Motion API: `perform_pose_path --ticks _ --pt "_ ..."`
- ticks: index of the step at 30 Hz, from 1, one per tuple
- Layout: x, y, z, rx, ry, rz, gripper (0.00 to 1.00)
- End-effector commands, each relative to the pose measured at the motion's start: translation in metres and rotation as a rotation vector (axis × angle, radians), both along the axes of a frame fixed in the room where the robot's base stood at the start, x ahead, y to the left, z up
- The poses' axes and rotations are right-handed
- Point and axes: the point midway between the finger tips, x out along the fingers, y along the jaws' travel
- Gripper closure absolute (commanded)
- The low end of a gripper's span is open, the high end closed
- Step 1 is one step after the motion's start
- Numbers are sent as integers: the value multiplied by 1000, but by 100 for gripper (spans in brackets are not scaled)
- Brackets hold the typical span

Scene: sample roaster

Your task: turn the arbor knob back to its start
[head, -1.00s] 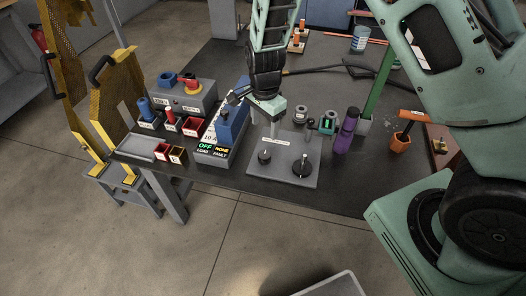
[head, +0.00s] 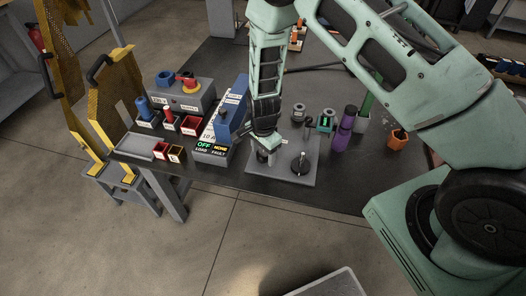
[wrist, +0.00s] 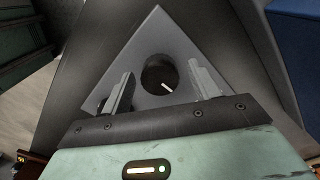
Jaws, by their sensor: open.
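A grey panel (head: 280,176) lies on the dark bench with two black knobs on it. The left knob (head: 262,156) is partly hidden by my gripper (head: 266,143), which is pointing down just above it. The right knob (head: 301,164) stands clear. I cannot read which one is the arbor knob. In the wrist view one black knob (wrist: 158,72) with a white pointer line shows between the open fingers of my gripper (wrist: 163,84). The pointer slants down to the right. A gap shows on both sides of the knob, and I see no finger contact.
A blue lever block (head: 232,112) on a lit OFF panel stands close left of my gripper. A purple bottle (head: 341,134) and small grey parts stand behind and right of the knob panel. An orange cup (head: 397,140) is farther right. Bare bench lies in front.

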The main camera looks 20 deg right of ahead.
Motion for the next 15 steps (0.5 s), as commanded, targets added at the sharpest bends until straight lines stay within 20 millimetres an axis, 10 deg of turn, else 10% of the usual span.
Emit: perform_pose_path --ticks 3,8,15 --pt "0 0 0 0 0 0 42" --pt "0 0 0 0 0 0 84" --pt "0 0 0 0 0 10 84"
